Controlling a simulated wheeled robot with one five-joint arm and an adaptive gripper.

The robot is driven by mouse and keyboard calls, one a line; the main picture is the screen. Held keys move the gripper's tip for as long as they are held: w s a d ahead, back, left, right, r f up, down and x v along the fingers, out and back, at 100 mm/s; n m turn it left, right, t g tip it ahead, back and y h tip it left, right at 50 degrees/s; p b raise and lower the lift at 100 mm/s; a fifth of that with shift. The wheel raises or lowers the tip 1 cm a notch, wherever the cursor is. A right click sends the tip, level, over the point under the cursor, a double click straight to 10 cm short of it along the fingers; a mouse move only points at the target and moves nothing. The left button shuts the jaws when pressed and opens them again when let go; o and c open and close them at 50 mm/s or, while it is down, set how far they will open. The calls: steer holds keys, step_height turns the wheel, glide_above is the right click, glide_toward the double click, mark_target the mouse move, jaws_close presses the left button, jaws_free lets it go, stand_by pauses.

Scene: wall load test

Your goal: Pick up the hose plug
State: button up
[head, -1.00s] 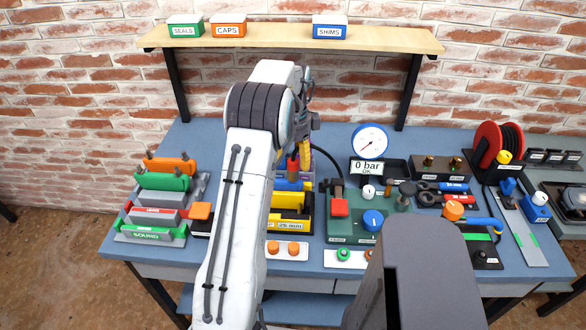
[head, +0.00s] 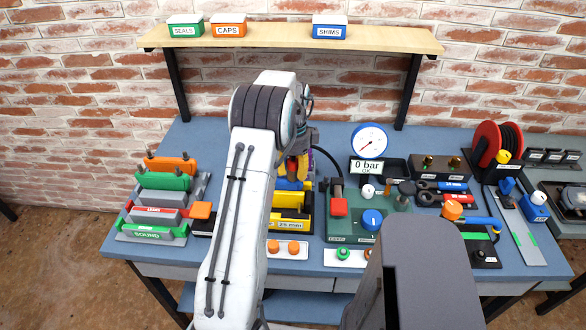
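No part is labelled as the hose plug, and I cannot tell for sure which one it is. A blue hose-like piece (head: 484,222) lies at the right of the bench, beside an orange cap (head: 452,210) over a black and green holder. My gripper (head: 300,168) is mostly hidden behind my white arm, above the yellow and blue blocks left of the green test station. Red and yellow parts show at its end, but I cannot tell whether it holds anything. Its fingers are not clear enough to judge open or shut.
A hose reel (head: 497,144) stands at back right. Coloured gauge blocks (head: 165,182) stand at left. A shelf (head: 290,38) spans above.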

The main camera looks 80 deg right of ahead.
mark_target(297, 161)
jaws_close()
steer(key=shift+r, duration=0.1)
stand_by(0.3)
steer(key=shift+r, duration=0.6)
steer(key=r, duration=0.1)
steer(key=s+r, duration=0.1)
steer(key=r, duration=0.1)
steer(key=shift+r+b, duration=0.1)
steer(key=shift+b, duration=0.3)
steer(key=s+r, duration=0.6)
steer(key=s, duration=0.4)
steer(key=shift+s+a+r, duration=0.25)
steer(key=shift+s, duration=0.1)
steer(key=shift+p, duration=0.3)
steer(key=shift+d, duration=0.1)
